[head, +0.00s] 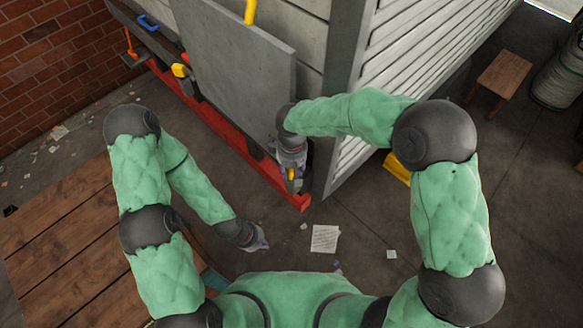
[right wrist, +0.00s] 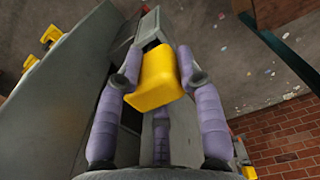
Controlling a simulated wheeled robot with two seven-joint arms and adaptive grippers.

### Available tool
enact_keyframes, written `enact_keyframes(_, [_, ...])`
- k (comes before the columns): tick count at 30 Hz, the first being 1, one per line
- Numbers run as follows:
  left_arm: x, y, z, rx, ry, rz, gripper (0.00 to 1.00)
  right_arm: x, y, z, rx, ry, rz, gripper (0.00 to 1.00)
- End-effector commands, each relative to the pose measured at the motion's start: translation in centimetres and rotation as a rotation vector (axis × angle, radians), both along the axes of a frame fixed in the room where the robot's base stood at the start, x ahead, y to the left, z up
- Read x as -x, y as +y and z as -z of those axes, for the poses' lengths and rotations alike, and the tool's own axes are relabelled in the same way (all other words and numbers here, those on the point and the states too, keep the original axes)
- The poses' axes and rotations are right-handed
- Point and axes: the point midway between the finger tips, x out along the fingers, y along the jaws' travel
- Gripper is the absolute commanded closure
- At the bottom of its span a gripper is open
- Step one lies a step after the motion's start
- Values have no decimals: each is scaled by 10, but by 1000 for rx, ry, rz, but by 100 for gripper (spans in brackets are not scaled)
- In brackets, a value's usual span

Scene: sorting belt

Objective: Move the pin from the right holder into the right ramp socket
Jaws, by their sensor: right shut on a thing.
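My right gripper (head: 291,178) is by the right end of the red beam, beside the lower corner of the upright grey ramp panel (head: 240,75). It is shut on the yellow pin (head: 291,174). In the right wrist view the pin's yellow block (right wrist: 156,78) sits between the two purple fingers. A grey bracket (right wrist: 151,25) shows just beyond the block; whether the pin touches it is hidden. A second yellow pin (head: 180,71) is at the panel's left side. I cannot make out the right ramp socket. My left gripper (head: 258,238) hangs low over the floor, apart from the pins; its jaw opening is unclear.
The red beam (head: 232,145) runs along the panel's foot. A corrugated wall (head: 400,75) stands right of the panel. A blue handle (head: 148,23) is at the upper left. A wooden platform (head: 65,235) lies at lower left, and paper (head: 325,239) lies on the open floor.

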Motion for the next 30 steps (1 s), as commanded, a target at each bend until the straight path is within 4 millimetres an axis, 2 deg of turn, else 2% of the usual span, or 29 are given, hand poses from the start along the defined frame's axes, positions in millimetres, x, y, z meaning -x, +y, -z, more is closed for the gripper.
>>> enact_keyframes(1, [0, 0, 2, 0, 0, 0, 100, 0, 0, 2, -1, -1, 0, 100])
enact_keyframes(2, [0, 0, 1, 0, 0, 0, 100, -1, 0, 1, 0, -1, 0, 55])
enact_keyframes(4, [0, 0, 1, 0, 0, 0, 100, -1, 0, 1, -1, -1, 0, 36])
enact_keyframes(17, [0, 0, 1, 0, 0, 0, 100, 0, 0, -4, 0, -1, 0, 36])
enact_keyframes(20, [0, 0, 1, 0, 0, 0, 100, 0, 0, -15, -1, -2, -1, 36])
enact_keyframes(30, [0, 0, 1, 0, 0, 0, 100, 0, 0, -81, -1, -4, -1, 36])
